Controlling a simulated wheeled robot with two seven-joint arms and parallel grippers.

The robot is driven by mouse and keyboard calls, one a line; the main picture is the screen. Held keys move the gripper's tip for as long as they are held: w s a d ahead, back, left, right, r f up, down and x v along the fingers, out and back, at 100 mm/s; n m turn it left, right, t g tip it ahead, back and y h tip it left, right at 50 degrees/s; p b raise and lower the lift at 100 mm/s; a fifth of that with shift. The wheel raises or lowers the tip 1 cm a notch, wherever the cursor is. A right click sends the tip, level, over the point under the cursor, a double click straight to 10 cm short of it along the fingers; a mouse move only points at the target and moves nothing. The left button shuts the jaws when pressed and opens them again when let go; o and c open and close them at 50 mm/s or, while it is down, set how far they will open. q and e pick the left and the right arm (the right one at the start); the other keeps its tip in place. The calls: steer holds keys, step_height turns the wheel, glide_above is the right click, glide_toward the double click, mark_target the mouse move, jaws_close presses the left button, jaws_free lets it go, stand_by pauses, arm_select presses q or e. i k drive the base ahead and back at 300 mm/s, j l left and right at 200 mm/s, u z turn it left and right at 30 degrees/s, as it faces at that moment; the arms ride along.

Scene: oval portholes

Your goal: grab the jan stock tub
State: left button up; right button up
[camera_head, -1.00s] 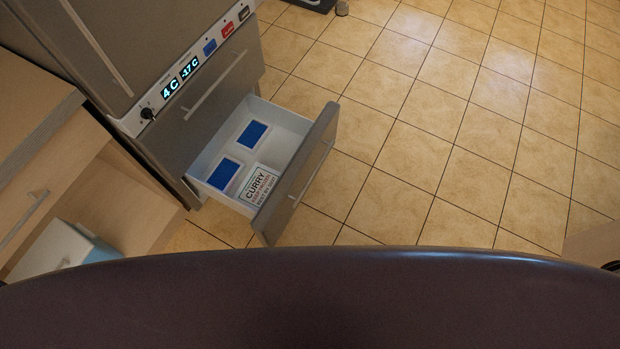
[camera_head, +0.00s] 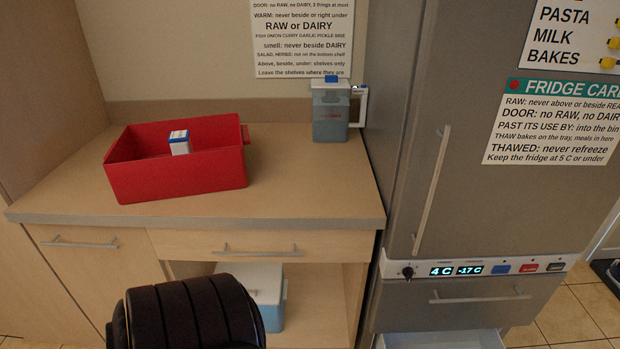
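I cannot pick out a jan stock tub in the current head view. The open freezer drawer (camera_head: 440,340) shows only its pale top edge at the bottom of the picture, and its contents are out of view. Neither of my grippers is in view.
A red crate (camera_head: 215,172) on the counter (camera_head: 300,190) holds a small white carton with a blue top (camera_head: 179,143). A grey-blue container (camera_head: 330,115) stands at the counter's back. A pale box (camera_head: 262,290) sits below. The tall fridge (camera_head: 480,200) is shut.

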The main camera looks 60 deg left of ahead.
mark_target(180, 141)
steer(key=u, duration=2.7)
steer(key=i+j+z, duration=0.25)
steer(key=i+j, duration=0.2)
steer(key=j, duration=0.1)
